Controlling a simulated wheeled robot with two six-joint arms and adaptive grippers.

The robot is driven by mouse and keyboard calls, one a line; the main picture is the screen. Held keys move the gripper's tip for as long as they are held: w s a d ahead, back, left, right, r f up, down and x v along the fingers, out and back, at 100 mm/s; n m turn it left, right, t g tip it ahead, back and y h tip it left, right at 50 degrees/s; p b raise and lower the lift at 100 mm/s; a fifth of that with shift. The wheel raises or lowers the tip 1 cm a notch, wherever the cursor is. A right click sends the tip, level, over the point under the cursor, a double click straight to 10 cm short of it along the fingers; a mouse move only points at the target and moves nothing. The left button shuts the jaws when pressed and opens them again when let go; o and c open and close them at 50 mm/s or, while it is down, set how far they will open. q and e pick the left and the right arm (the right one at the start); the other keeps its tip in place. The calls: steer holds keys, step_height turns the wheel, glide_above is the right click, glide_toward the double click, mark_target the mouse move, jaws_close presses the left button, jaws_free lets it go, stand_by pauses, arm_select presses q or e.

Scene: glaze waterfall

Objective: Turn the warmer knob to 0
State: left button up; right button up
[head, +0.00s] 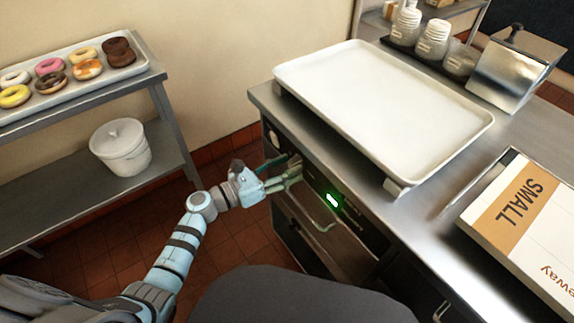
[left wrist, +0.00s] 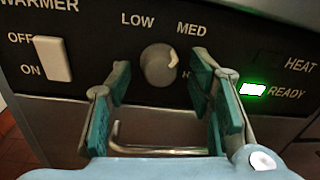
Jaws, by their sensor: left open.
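The warmer knob (left wrist: 160,65) is a round grey dial on the black panel in the left wrist view. Its pale mark points to the upper right, between MED and a label starting with H that my finger partly hides. No 0 label shows. My left gripper (left wrist: 161,80) is open, with one teal-padded finger on each side of the knob; I cannot tell whether either touches it. In the head view my left gripper (head: 292,172) is at the warmer's front panel (head: 350,220), and the knob cannot be made out there. My right gripper is not in view.
Left of the knob is a white OFF/ON switch (left wrist: 53,59). A green READY light (left wrist: 253,90) glows to its right. A metal handle (left wrist: 160,150) runs below. A white tray (head: 385,95) lies on the counter above. A donut rack (head: 90,180) stands left.

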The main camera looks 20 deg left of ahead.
arm_select(q)
steer(key=shift+w+d, duration=0.25)
jaws_close()
